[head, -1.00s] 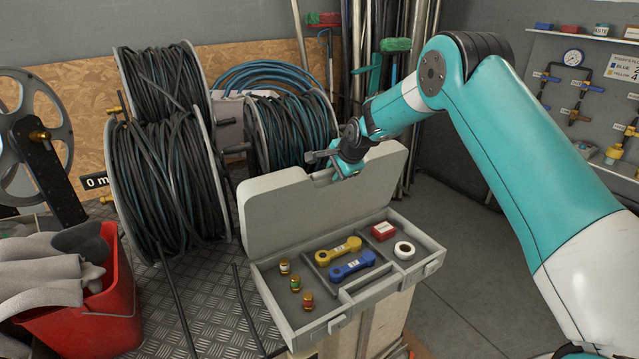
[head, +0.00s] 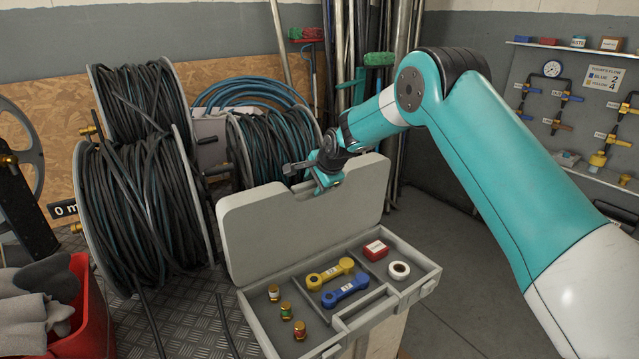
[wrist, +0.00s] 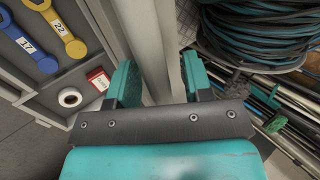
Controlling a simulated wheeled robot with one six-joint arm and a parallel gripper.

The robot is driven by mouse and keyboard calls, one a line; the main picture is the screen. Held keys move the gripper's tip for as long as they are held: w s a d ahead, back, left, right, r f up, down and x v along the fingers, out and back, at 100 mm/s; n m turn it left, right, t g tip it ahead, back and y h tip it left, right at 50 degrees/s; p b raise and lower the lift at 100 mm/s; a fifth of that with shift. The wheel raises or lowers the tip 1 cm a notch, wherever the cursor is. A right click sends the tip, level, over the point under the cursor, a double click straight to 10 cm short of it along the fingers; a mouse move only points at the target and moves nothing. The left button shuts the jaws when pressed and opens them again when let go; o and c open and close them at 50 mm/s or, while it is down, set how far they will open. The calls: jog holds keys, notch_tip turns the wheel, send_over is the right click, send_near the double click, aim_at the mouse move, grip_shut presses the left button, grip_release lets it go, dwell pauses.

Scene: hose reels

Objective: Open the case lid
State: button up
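The grey case (head: 400,298) stands with its lid (head: 300,228) raised, roughly upright and seen from its inner side. My gripper (head: 322,184) is at the lid's top edge, beside the notch. In the wrist view, the lid's edge (wrist: 158,70) runs between the two teal fingers of my gripper (wrist: 160,82), one finger on each side. Whether both fingers press on the lid cannot be made out. The case bottom holds a yellow wrench-like tool (head: 330,274), a blue one (head: 345,290), a red box (head: 375,250), a white tape roll (head: 399,270) and several small brass fittings (head: 286,311).
Hose reels (head: 140,200) stand left of the case, and another reel (head: 275,145) is behind the lid. A red bucket (head: 90,320) with grey gloves is at the lower left. Upright pipes (head: 405,60) lean behind my arm. A wall panel with valves (head: 570,100) is at the right.

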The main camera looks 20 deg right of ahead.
jog(key=shift+a, duration=0.15)
jog(key=b+v, duration=0.4)
jog(key=v, duration=1.3)
jog(key=shift+r, duration=0.15)
jog(key=s+a+n+g+y, duration=0.1)
jog(key=s+a+n+g, duration=0.1)
jog(key=s+a+n, duration=0.5)
jog(key=s+a+n+g+y, duration=0.1)
jog(key=s+a+n, duration=0.15)
jog(key=s, duration=0.85)
jog(key=s+a+f+n+g, duration=0.1)
jog(key=s+n+g, duration=0.1)
jog(key=s+n, duration=0.4)
jog(key=s+a+f+n+g, duration=0.1)
jog(key=s+n, duration=0.5)
jog(key=s, duration=0.9)
jog(key=shift+s+a+f+n+g, duration=0.3)
jog(key=shift+s+f+n+g, duration=0.1)
jog(key=shift+f, duration=0.15)
